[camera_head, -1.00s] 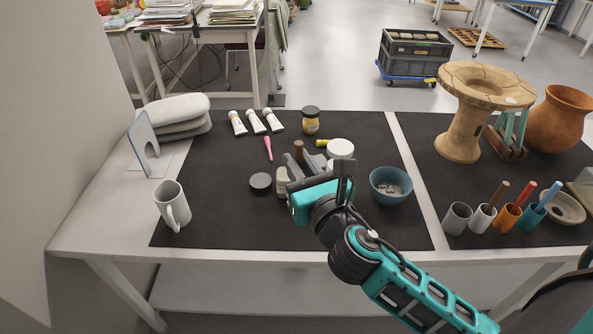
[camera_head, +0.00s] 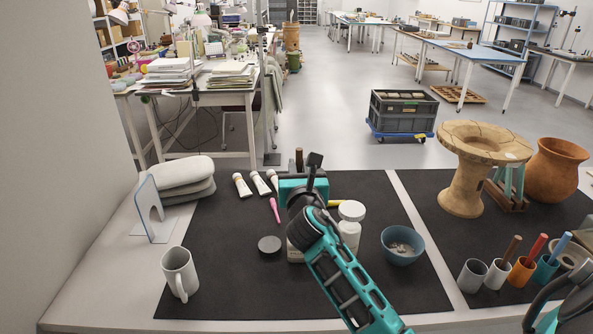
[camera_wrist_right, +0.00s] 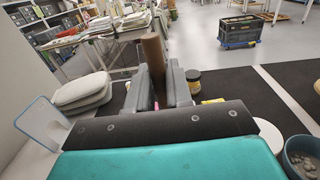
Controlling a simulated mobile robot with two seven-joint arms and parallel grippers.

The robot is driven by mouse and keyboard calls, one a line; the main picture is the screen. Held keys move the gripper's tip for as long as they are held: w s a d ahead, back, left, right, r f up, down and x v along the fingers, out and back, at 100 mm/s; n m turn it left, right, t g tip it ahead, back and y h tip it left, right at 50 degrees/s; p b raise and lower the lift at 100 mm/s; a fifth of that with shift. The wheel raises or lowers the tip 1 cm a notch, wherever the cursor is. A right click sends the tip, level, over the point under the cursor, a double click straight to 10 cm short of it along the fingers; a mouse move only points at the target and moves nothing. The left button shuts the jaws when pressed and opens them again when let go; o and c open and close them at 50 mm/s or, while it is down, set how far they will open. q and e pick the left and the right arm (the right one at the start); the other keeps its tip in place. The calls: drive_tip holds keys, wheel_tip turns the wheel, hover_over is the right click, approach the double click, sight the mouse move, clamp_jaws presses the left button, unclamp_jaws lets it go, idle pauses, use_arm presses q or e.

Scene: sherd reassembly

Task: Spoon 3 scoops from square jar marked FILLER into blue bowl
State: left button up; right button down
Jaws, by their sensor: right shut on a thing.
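My right gripper (camera_head: 300,176) is shut on an upright brown wooden handle (camera_head: 299,157), raised above the mat. The handle also shows between the jaws in the right wrist view (camera_wrist_right: 153,56); its lower end is hidden, so I cannot see any spoon bowl or load. A pale jar (camera_head: 294,254) stands below, mostly hidden by my right arm; no marking is readable. A dark round lid (camera_head: 269,245) lies left of it. The blue bowl (camera_head: 403,258) stands to the right with pale grey material inside, and its edge shows in the wrist view (camera_wrist_right: 289,160). My left gripper is not in view.
A white-lidded jar (camera_head: 351,211) stands between my arm and the bowl. A white mug (camera_head: 179,272), pink tool (camera_head: 275,210) and paint tubes (camera_head: 243,185) lie around the dark mat. Several cups with tools and a wooden stand (camera_head: 463,190) are at right.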

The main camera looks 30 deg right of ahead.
drive_tip(key=shift+f, duration=0.5)
wheel_tip(320, 180, down, 2)
drive_tip(key=b, duration=0.3)
drive_tip(key=shift+f, duration=0.2)
drive_tip(key=shift+f+b, duration=1.8)
drive_tip(key=shift+f, duration=0.85)
drive_tip(key=shift+f+b, duration=0.4)
drive_tip(key=shift+f, duration=0.5)
